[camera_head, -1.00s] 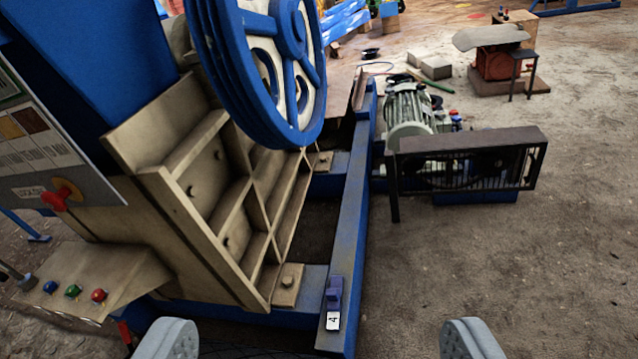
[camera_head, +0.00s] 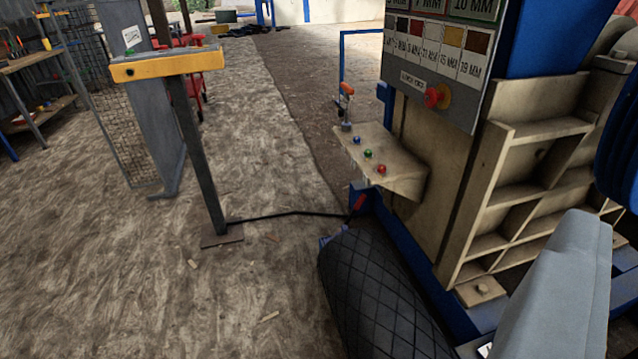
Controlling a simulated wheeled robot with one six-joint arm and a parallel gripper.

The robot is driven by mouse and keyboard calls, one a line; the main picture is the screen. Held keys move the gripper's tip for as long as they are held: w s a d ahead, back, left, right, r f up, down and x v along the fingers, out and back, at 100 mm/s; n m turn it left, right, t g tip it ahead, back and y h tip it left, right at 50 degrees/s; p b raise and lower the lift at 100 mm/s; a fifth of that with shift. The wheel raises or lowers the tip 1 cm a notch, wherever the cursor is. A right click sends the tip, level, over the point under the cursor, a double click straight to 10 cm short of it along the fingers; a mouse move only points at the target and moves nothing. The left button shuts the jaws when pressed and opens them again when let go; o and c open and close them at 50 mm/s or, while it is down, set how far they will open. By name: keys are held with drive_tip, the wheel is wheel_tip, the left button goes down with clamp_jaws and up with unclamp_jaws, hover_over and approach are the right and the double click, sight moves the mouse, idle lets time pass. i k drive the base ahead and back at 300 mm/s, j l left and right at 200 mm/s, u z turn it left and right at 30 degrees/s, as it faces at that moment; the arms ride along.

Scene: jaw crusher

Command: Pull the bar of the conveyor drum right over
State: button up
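I cannot make out a conveyor drum or its bar in this view. My gripper (camera_head: 465,235) shows at the lower right, seen from the side. One finger shows a dark pad with a diamond pattern, the other a smooth light grey back. There is a gap between them with nothing held in it, so the gripper is open. The fingers hide part of the crusher's blue base. A thin dark rod (camera_head: 285,214) runs low from a post's foot toward a red piece (camera_head: 358,206) by the crusher.
The crusher (camera_head: 540,150) fills the right side, with a button shelf (camera_head: 392,162) and a red-yellow switch (camera_head: 437,96). A dark post (camera_head: 196,150) bears a yellow bar (camera_head: 168,64) at the left. The ground at lower left is mostly clear.

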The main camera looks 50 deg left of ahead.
sight(377, 312)
drive_tip(key=k+l+u, duration=0.2)
drive_tip(key=u, duration=0.3)
drive_tip(key=k+l+u, duration=0.1)
drive_tip(key=k+u, duration=0.2)
drive_tip(key=u, duration=0.2)
drive_tip(key=i+j, duration=0.25)
drive_tip(key=i, duration=0.3)
drive_tip(key=i+j, duration=0.3)
drive_tip(key=i, duration=0.25)
drive_tip(key=i+j+z, duration=0.1)
drive_tip(key=i+j, duration=0.15)
drive_tip(key=i, duration=0.3)
drive_tip(key=i+j, duration=0.35)
drive_tip(key=i, duration=0.2)
